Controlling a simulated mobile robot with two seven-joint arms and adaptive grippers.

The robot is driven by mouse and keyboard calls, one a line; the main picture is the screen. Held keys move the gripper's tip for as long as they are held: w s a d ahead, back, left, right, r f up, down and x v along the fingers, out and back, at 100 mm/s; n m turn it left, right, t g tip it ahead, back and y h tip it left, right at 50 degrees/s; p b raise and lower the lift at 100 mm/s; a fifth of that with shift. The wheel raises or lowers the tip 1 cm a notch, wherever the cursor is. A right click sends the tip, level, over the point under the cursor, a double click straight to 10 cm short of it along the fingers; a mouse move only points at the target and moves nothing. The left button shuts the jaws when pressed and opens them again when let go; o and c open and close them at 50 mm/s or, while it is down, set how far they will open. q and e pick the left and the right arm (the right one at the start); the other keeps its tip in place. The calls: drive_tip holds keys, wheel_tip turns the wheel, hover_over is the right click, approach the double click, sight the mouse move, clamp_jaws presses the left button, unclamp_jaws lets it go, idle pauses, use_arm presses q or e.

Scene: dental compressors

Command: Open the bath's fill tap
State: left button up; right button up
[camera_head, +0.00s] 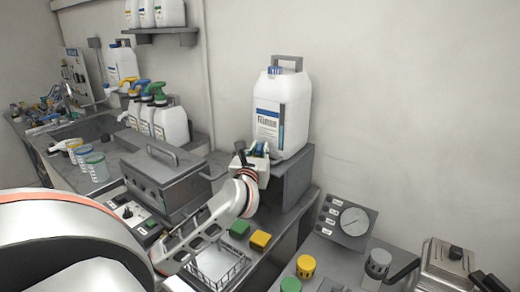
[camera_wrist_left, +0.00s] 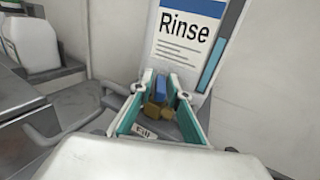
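A white jug (camera_head: 282,110) labelled Rinse stands on a grey stand (camera_head: 292,180) against the wall. The fill tap, with a blue lever (camera_wrist_left: 161,88) and brass body (camera_wrist_left: 155,111), is low at the jug's front, above a "Fill" label (camera_wrist_left: 145,131). My left gripper (camera_wrist_left: 160,82) is open, its teal-padded fingers on either side of the lever. Contact is hard to tell. In the head view the left gripper (camera_head: 257,150) is at the jug's lower front and partly hides the tap. A grey lidded box (camera_head: 160,185), perhaps the bath, stands to the left. My right gripper is not in view.
A gauge panel (camera_head: 346,221) stands to the right. Spray bottles (camera_head: 155,115) and cups (camera_head: 96,167) stand at left. The wall is close behind the jug.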

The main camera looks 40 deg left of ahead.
use_arm(q)
clamp_jaws()
